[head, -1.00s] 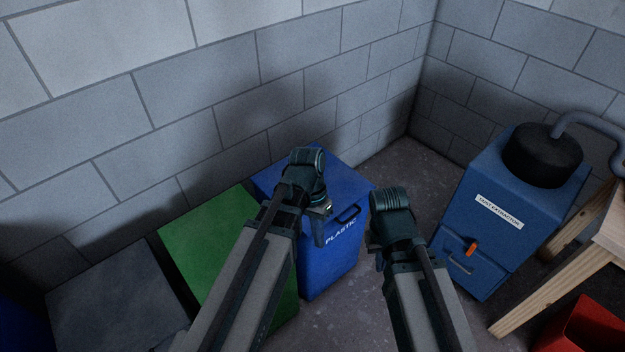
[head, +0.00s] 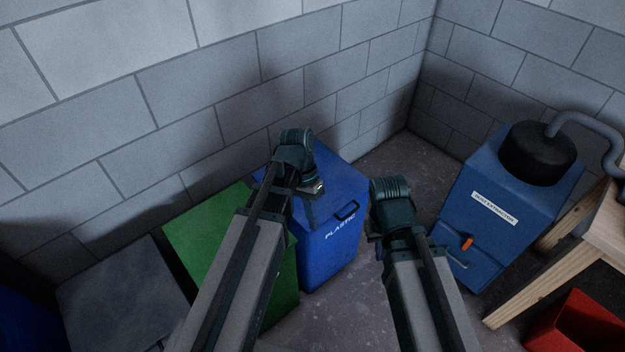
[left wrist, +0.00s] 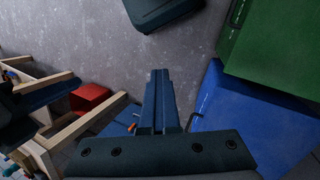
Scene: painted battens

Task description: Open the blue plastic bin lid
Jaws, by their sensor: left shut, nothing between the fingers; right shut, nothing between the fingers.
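The blue plastic bin (head: 325,248) stands against the wall, with its lid (head: 340,180) down and a dark handle (head: 347,211) at the lid's front edge. My left gripper (head: 311,208) is over the left part of the lid, left of the handle, with its wrist hiding part of the lid. In the left wrist view its fingers (left wrist: 160,85) are together and empty, and the bin (left wrist: 245,125) with its handle (left wrist: 191,121) lies to their right. My right gripper (head: 373,228) is shut, right of the bin, mostly hidden by its own wrist.
A green bin (head: 205,235) stands directly left of the blue one, with a grey bin (head: 120,295) beyond it. A blue extractor cabinet (head: 500,225), a wooden table (head: 530,295) and a red bin (head: 575,325) are at the right. Bare floor lies between bin and cabinet.

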